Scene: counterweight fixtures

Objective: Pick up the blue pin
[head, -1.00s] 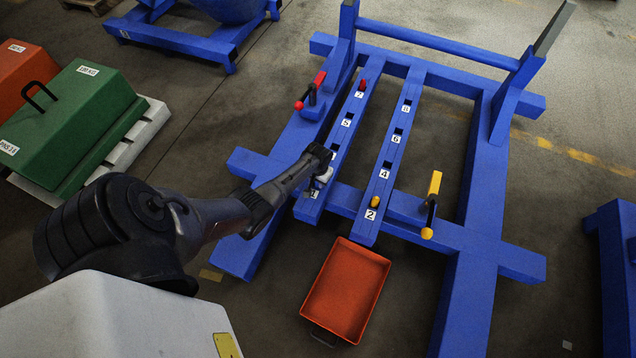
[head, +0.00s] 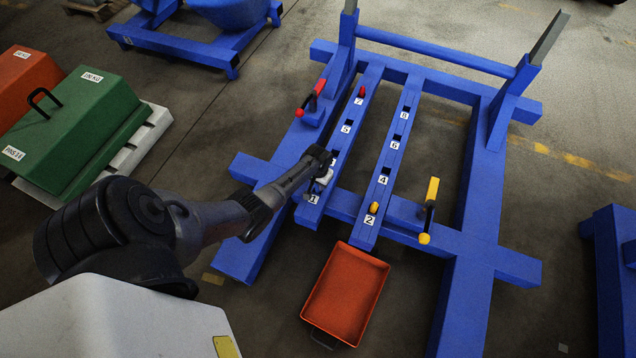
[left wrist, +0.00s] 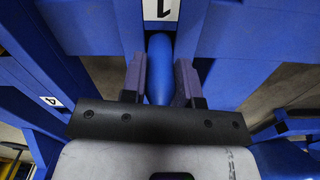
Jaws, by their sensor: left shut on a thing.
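The blue pin (left wrist: 159,68) shows in the left wrist view as a smooth, rounded blue shape upright in the picture, between my two left fingers. My left gripper (left wrist: 160,82) is shut on it, with a finger against each side. The label 1 (left wrist: 161,9) is just beyond the pin. In the head view my left gripper (head: 320,183) is at the near end of the left slotted rail, beside label 1 (head: 313,199). The pin cannot be made out there, and I cannot tell whether it is still in its hole. My right gripper is not in view.
A red pin (head: 361,91) stands by label 7 and a yellow pin (head: 374,207) by label 2. A red-handled lever (head: 312,98) and a yellow-handled lever (head: 429,210) flank the rails. An orange tray (head: 345,292) lies on the floor in front of the blue frame (head: 468,240).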

